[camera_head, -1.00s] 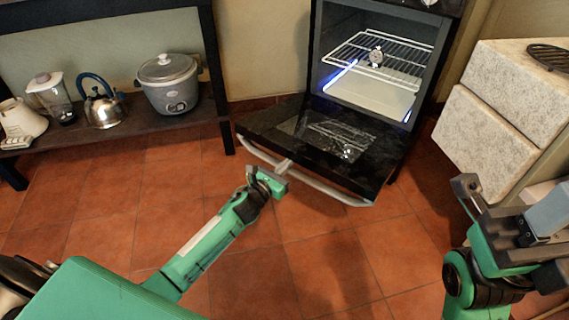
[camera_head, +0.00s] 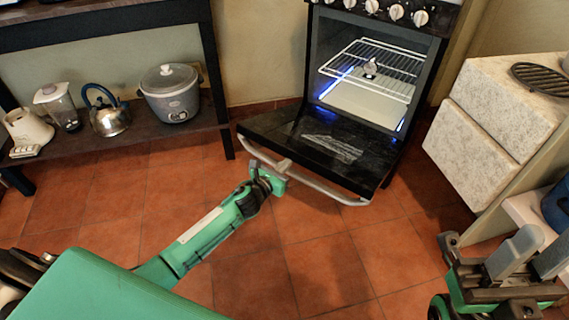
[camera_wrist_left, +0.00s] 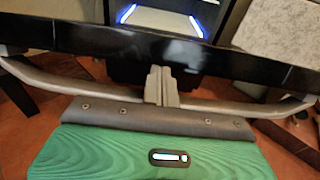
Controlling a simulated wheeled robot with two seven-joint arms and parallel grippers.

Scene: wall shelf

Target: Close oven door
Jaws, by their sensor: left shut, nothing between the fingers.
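The oven (camera_head: 372,75) stands at the back with its black door (camera_head: 310,146) swung down, open and sloping outward. A grey bar handle (camera_head: 325,193) runs along the door's outer edge. My left gripper (camera_head: 284,164) is shut and empty at the handle, left of its middle. In the left wrist view the closed fingers (camera_wrist_left: 161,86) overlap the handle (camera_wrist_left: 215,106) and point at the door (camera_wrist_left: 100,42); I cannot tell whether they touch it. My right gripper (camera_head: 483,245) is at the lower right, away from the oven; its finger state is unclear.
Inside the oven is a wire rack (camera_head: 385,66). A stone-faced cabinet (camera_head: 470,140) stands right of the oven. At left, a low shelf (camera_head: 150,125) holds a rice cooker (camera_head: 171,95), a kettle (camera_head: 107,113) and a blender (camera_head: 60,105). The tiled floor (camera_head: 310,260) in front is clear.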

